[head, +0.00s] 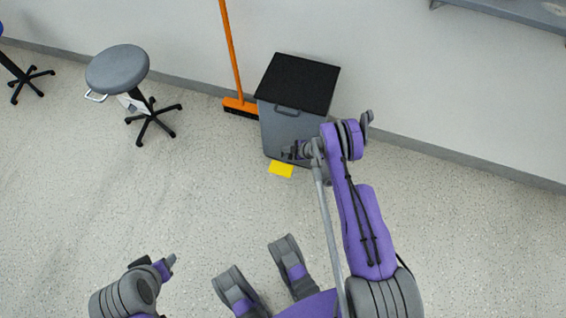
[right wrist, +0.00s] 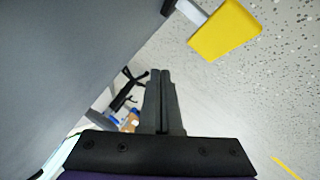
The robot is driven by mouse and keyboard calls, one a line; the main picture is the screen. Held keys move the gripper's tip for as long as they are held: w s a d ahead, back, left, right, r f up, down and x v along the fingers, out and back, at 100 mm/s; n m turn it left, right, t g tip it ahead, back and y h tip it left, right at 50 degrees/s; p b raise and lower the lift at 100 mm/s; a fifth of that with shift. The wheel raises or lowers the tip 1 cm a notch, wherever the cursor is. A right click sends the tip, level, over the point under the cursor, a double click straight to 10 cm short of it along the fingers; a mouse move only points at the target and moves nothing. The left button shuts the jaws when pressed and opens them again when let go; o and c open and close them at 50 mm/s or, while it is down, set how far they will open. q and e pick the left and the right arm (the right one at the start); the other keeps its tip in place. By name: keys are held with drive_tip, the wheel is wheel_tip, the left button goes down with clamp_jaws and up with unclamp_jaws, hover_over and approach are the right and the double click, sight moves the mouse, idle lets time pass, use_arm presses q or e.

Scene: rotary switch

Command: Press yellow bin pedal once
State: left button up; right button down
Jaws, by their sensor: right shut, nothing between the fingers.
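The yellow pedal (head: 281,169) is a flat block at the foot of a grey bin (head: 280,130) with a closed black lid (head: 298,82). In the right wrist view the yellow pedal (right wrist: 225,30) is at the upper right, on a short light bar from the bin (right wrist: 70,60). My right gripper (head: 290,153) is by the bin's front, close to the pedal in the head view. Its fingers (right wrist: 161,75) are together and empty, apart from the pedal in the wrist view. Part of my left arm shows at the lower left; its fingers cannot be made out.
An orange broom (head: 232,60) leans on the wall left of the bin. A grey stool (head: 118,69) stands further left, and part of another chair (head: 25,78) is at the left edge. A grey shelf (head: 510,12) is at the upper right. The floor in front of the bin is clear.

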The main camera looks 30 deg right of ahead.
sight(286, 160)
drive_tip(key=shift+f, duration=0.15)
drive_tip(key=shift+a+f+b, duration=0.1)
drive_tip(key=shift+f+b, duration=2.6)
drive_tip(key=shift+f, duration=1.55)
drive_tip(key=shift+f+b, duration=0.4)
drive_tip(key=shift+b, duration=0.05)
drive_tip(key=shift+r+p, duration=0.3)
drive_tip(key=shift+r, duration=0.15)
drive_tip(key=shift+r, duration=0.1)
